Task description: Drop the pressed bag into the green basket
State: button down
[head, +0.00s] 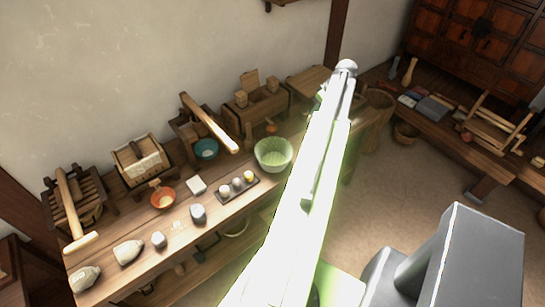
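The green basket (273,154), a pale green ribbed bowl shape, stands on the long wooden bench left of my arm. No load can be made out inside it. A pale, cloth-like block (142,164) sits in a wooden press frame at the back left of the bench; it may be the pressed bag, but I cannot be sure. Two greyish sack-like lumps (128,251) (86,278) lie at the bench's front left. My arm crosses the picture, brightly lit, right of the basket. My gripper cannot be made out.
Wooden presses with long handles (210,124) stand along the bench's back. An orange bowl (163,198), a teal bowl (206,149) and a dark tray (238,188) with small round items stand near the basket. A low side bench (460,140) is at right; open floor lies between.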

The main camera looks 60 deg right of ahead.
jog(key=w+a+f+n+b, duration=0.2)
jog(key=w+a+f+b, duration=0.6)
jog(key=w+a, duration=0.3)
jog(key=shift+y, duration=0.4)
notch_tip(320, 180, down, 6)
jog(key=b, duration=0.5)
jog(key=shift+r+b, duration=0.1)
jog(key=shift+b, duration=0.2)
jog(key=c, duration=1.2)
grip_release()
jog(key=shift+c, duration=0.2)
jog(key=shift+r, duration=0.15)
